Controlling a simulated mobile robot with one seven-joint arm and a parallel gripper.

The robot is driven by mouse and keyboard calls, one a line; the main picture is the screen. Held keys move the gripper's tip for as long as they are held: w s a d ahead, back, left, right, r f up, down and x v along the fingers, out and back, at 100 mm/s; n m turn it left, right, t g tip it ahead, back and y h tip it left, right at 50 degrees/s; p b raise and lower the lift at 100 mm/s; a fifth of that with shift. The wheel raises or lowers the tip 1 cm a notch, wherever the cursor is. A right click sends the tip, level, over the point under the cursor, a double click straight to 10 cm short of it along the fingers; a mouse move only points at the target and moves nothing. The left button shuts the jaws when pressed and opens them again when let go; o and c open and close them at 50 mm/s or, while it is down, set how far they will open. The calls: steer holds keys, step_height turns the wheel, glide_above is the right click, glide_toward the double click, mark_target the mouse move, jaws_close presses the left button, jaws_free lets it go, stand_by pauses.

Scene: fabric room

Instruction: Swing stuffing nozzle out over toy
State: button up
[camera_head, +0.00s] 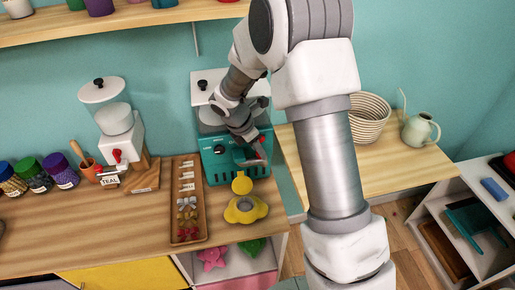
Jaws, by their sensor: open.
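A teal stuffing machine (215,164) with a pale hopper (206,88) stands on the wooden counter. My gripper (254,158) is in front of the machine's face, its fingers open. My wrist and gripper cover part of the machine's front, so I cannot clearly make out the nozzle or tell whether the fingers touch it. A small red part shows beside the fingers. A yellow toy (234,215) with a round, grey-ringed opening lies on the counter just below and in front of the machine, under my gripper.
A wooden tray (187,237) with bows and small pieces lies left of the toy. A basket (369,118) and watering can (418,130) stand right.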

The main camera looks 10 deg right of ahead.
jaws_close()
stand_by(1.4)
